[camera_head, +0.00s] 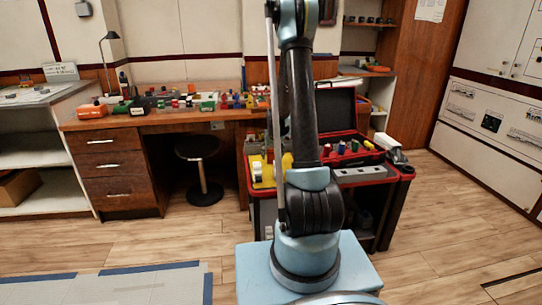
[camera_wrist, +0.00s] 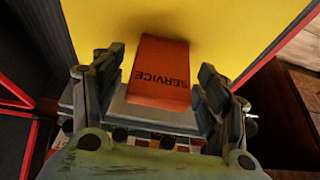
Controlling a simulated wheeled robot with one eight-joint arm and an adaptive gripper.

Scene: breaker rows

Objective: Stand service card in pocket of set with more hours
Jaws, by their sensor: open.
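The orange service card (camera_wrist: 160,85) shows in the wrist view with the dark word SERVICE upside down. It lies against or just in front of a yellow surface (camera_wrist: 220,25). My gripper (camera_wrist: 160,72) is open, with one finger on each side of the card. I cannot tell whether either finger touches it. A grey piece shows below the card, and I cannot tell if it holds the card. In the head view my arm hides my gripper and the card. No set, hour reading or pocket can be made out clearly.
A red-edged cart (camera_head: 375,177) holds a yellow item (camera_head: 262,172), an open dark case (camera_head: 336,108) and several coloured parts. A wooden desk (camera_head: 105,165) with a lamp and many small parts stands at left. A stool (camera_head: 197,148) is below it.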

